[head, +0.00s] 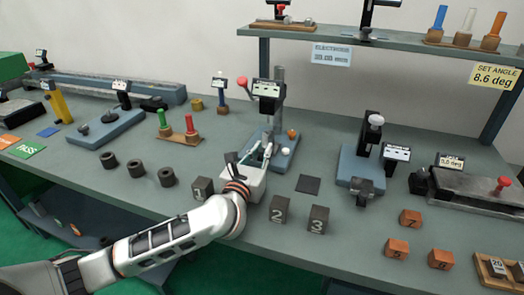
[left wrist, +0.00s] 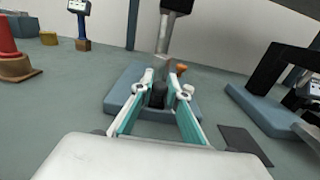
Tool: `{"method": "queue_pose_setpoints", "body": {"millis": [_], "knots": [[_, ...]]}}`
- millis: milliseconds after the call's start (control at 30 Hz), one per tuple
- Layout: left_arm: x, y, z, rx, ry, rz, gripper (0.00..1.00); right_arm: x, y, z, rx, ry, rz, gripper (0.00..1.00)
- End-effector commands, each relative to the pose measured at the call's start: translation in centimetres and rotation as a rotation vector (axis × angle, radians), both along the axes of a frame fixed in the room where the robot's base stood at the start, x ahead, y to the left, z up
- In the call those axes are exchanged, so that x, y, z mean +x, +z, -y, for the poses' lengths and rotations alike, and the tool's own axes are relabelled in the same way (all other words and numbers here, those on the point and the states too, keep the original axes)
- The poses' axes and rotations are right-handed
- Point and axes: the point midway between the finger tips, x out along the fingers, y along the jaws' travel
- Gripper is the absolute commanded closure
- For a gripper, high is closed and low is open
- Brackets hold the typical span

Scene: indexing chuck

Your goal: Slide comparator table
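The comparator stand has a blue base (head: 284,158), a grey column (head: 280,92) and a gauge head (head: 267,88) with a small display and a red ball lever (head: 242,84). My left gripper (head: 254,153) reaches over the front left of this base, its fingers spread apart. In the left wrist view the fingers (left wrist: 162,82) lie over the blue base (left wrist: 122,88), with a dark round part (left wrist: 158,96) between them. I cannot tell whether they touch it. An orange knob (left wrist: 181,68) is just beyond the right fingertip. My right gripper is not in view.
Numbered dark blocks 2 (head: 278,209) and 3 (head: 318,219) stand near my left wrist. A dark square pad (head: 308,184) lies right of the base. Several dark rings (head: 136,168) are at left. Another blue-based stand (head: 363,165) is at right, beneath a raised shelf (head: 400,42).

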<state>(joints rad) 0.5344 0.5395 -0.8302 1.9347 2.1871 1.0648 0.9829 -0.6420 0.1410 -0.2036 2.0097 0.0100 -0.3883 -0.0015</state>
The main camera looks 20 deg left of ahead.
Motion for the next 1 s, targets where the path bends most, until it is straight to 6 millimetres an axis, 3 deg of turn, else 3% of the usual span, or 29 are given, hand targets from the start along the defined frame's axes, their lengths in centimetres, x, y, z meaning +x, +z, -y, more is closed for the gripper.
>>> {"method": "queue_pose_setpoints", "body": {"millis": [233, 433, 633, 1000], "knots": [[-1.4, 0.1, 0.0, 0.000, -0.001, 0.000, 1.00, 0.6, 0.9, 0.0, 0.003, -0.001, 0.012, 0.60], [-5.3, 0.2, -0.1, -0.001, -0.002, -0.002, 1.00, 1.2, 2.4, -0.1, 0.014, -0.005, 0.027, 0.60], [-8.5, 0.0, -0.3, 0.001, -0.001, -0.002, 1.00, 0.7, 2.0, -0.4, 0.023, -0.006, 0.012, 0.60], [-9.6, -0.1, -0.2, 0.000, -0.001, -0.003, 1.00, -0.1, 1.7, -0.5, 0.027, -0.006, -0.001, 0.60]]}}
